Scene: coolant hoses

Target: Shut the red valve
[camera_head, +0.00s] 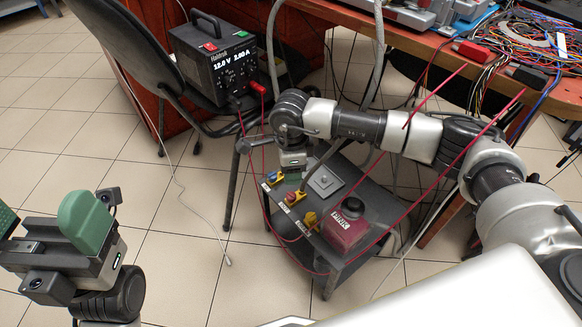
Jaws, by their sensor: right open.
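My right gripper (293,164) points down over the back left of the cart, close to the blue valve and apart from the red one. It is open; its fingertips are small and partly hidden. My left gripper (85,218), with a green finger, is at the lower left, away from the cart; its opening is unclear.
A red container (347,228) with a black cap and a grey plate (325,182) are on the cart. Thin red cables cross over it. A power supply (215,62) stands behind left. A cable-covered workbench (430,48) is behind right. Tiled floor is open at left.

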